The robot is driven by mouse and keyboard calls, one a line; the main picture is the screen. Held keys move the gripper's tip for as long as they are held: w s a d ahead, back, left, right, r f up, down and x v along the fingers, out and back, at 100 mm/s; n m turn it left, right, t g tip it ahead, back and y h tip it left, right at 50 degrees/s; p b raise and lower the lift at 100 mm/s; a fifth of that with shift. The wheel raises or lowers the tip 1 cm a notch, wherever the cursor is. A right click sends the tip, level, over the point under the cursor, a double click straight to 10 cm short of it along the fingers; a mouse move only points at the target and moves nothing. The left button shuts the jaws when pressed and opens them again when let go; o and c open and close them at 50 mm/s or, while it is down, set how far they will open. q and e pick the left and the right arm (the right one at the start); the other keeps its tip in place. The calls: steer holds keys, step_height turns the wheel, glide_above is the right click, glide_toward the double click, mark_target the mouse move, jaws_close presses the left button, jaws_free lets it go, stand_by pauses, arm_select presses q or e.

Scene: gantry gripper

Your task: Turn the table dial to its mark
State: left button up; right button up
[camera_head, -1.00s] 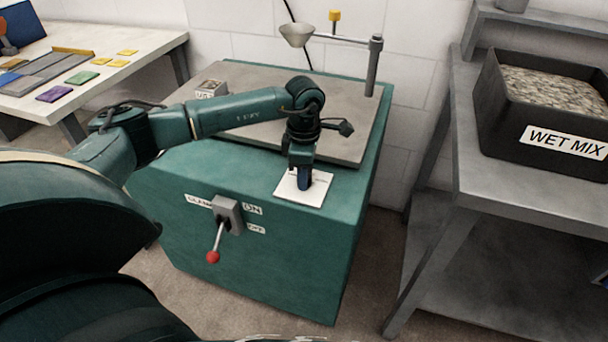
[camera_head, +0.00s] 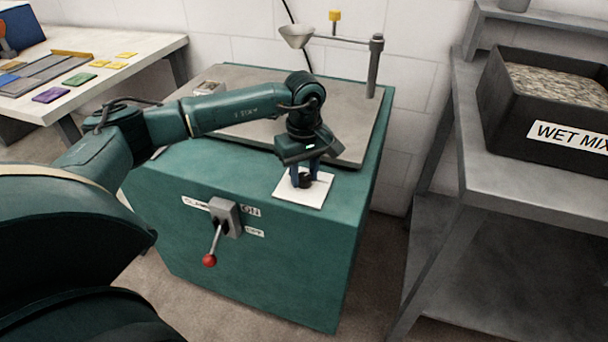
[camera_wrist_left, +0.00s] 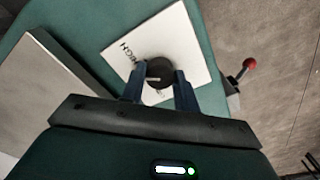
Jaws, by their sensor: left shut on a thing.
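The table dial is a small dark round knob (camera_head: 304,181) on a white square plate (camera_head: 314,196) at the front right of the green cabinet top. My left gripper (camera_head: 306,176) points down over the plate, its blue fingers on either side of the knob. In the left wrist view the knob (camera_wrist_left: 159,70) sits between the two fingertips (camera_wrist_left: 158,76), with a pale line on its face. The gripper is shut on it. Dark lettering, partly readable as "HIGH", shows on the plate in that view (camera_wrist_left: 184,38). My right gripper is not in view.
A lever with a red ball (camera_head: 209,260) hangs on the cabinet front beside ON and OFF labels. A post (camera_head: 374,68) with an arm and funnel (camera_head: 297,35) stands behind. A black "WET MIX" bin (camera_head: 540,130) stands on the grey shelf at right.

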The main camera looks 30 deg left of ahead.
mark_target(304, 176)
arm_select(q)
steer(key=m, duration=0.2)
steer(key=shift+m+b, duration=0.3)
steer(key=shift+m, duration=0.1)
steer(key=shift+m+b, duration=0.3)
steer(key=shift+m, duration=1.1)
steer(key=o, duration=1)
steer(key=shift+c, duration=0.2)
step_height(304, 176, up, 13)
steer(key=p, duration=0.1)
steer(key=shift+p, duration=0.3)
